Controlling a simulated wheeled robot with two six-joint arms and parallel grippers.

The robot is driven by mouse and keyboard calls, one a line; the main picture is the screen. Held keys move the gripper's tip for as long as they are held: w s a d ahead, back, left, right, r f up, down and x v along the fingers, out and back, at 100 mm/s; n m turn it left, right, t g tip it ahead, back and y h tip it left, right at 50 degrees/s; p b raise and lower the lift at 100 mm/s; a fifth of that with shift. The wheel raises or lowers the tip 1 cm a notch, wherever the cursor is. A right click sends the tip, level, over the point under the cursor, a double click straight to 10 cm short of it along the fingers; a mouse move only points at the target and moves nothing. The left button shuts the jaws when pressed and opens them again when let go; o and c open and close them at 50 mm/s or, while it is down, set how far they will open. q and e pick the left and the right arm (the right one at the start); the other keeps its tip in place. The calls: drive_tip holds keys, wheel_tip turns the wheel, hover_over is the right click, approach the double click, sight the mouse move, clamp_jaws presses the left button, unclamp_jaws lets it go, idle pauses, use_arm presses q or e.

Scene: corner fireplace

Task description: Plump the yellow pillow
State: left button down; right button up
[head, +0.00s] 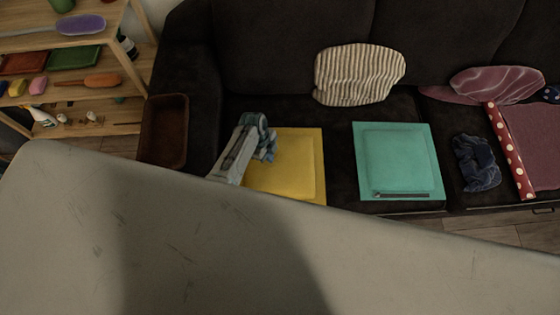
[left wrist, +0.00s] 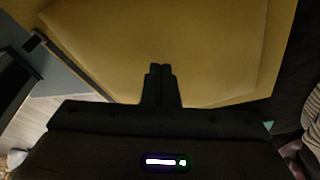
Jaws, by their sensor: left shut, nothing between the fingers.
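The yellow pillow (head: 292,170) lies flat on the dark sofa seat, with a raised square middle and a flat border. Its left part is hidden behind my left arm in the head view. My left gripper (head: 268,148) is over the pillow's left side, shut and empty. In the left wrist view the yellow pillow (left wrist: 175,45) fills most of the upper picture, and the shut fingertips (left wrist: 161,70) point at its surface. I cannot tell whether they touch it. My right gripper is in neither view.
A teal pillow (head: 399,155) lies to the right, a striped cushion (head: 358,75) behind it. A dark blue crumpled cloth (head: 476,163) lies further right. A brown bin (head: 163,131) stands at the left by the sofa (head: 290,45). A wooden shelf (head: 110,60) is at far left.

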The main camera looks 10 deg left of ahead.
use_arm(q)
drive_tip(key=shift+f, duration=0.35)
drive_tip(key=shift+r, duration=0.1)
drive_tip(key=shift+w+d+r+p, duration=0.15)
drive_tip(key=shift+d+r+p, duration=0.2)
drive_tip(key=shift+d+r, duration=0.15)
drive_tip(key=shift+w+d+r+p, duration=0.15)
drive_tip(key=shift+d+r+p, duration=0.25)
drive_tip(key=shift+d, duration=0.2)
drive_tip(key=shift+w+d+r+p, duration=0.1)
drive_tip(key=shift+d+r+p, duration=0.25)
drive_tip(key=shift+d, duration=0.25)
drive_tip(key=shift+f, duration=0.15)
